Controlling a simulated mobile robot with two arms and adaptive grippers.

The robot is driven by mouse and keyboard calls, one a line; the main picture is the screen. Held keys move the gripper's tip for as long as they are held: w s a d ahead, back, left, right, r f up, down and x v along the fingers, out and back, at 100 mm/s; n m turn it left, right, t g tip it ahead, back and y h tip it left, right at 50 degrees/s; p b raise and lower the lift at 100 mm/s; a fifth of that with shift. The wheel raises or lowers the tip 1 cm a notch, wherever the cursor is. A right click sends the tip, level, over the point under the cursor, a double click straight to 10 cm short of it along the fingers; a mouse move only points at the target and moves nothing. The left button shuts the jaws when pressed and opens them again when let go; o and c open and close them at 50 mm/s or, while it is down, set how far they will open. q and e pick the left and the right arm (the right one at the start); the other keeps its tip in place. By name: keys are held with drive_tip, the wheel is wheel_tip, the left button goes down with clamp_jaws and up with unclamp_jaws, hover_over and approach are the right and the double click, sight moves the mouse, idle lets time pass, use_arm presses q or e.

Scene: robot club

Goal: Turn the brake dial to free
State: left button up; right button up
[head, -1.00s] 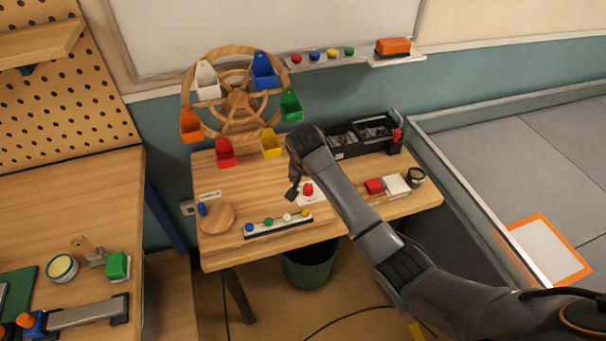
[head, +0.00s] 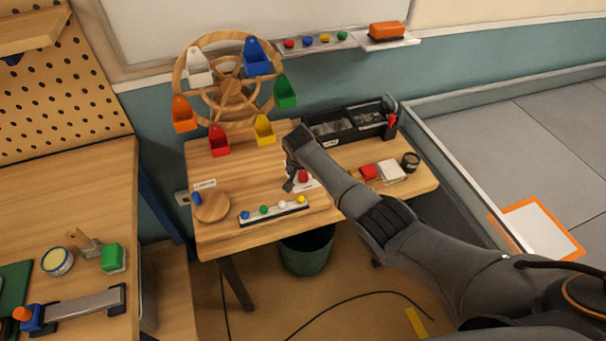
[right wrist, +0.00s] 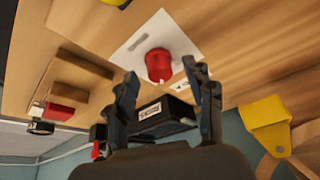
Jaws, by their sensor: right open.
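The brake dial appears to be the red knob (head: 303,177) on a white plate on the wooden bench. In the head view my right gripper (head: 290,186) is just left of it and partly covers the plate. In the right wrist view the red knob (right wrist: 159,65) shows beyond and between the two fingertips, with a gap. The right gripper (right wrist: 166,82) is open and empty. A small white pointer mark shows on the knob, and a grey mark on the plate; the writing is too small to read. My left gripper is not in view.
A wooden wheel with coloured buckets (head: 228,92) stands behind. A black tray (head: 345,125) is at the back right. A strip of coloured pegs (head: 273,211) lies in front, a round wooden disc (head: 212,207) at left. A red block (head: 368,172) lies right of the arm.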

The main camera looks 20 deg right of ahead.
drive_tip(key=shift+w+d+f, duration=0.1)
drive_tip(key=shift+w+f, duration=0.05)
drive_tip(key=shift+f, duration=0.35)
clamp_jaws()
